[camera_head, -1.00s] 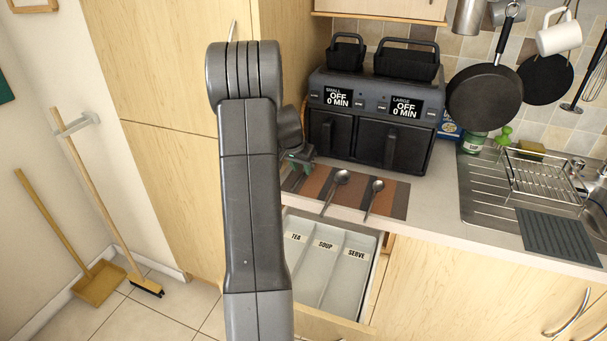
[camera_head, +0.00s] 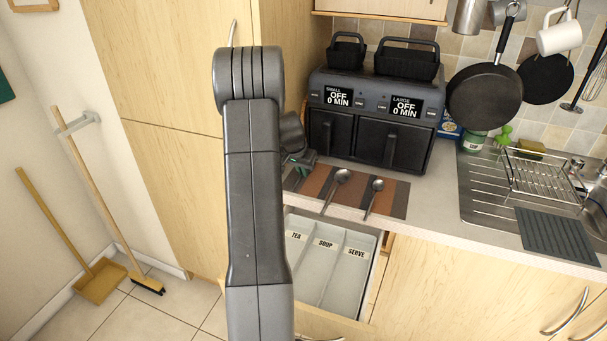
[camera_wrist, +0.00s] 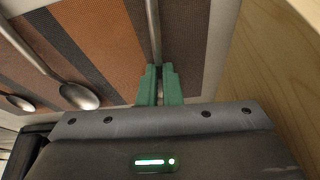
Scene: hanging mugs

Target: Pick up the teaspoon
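My gripper (camera_wrist: 159,80) is low over the striped mat, its two green fingers close together with a thin metal handle between them. This handle belongs to the spoon at the mat's end, taken as the teaspoon (camera_wrist: 153,28). The handle runs away from the fingers towards the top of the wrist view. The spoon's bowl is hidden by my gripper. The fingers appear shut on the handle, and I see no clear lift off the mat. In the head view my arm hides this spoon and most of my gripper (camera_head: 301,161).
Two other spoons (camera_head: 341,178) (camera_head: 376,186) lie on the striped mat (camera_head: 395,200). Below, an open drawer holds a white tray (camera_head: 365,242) with compartments labelled TEA, SOUP and SERVE. A black air fryer (camera_head: 375,110) stands behind the mat. A tall cupboard (camera_head: 165,80) is at left.

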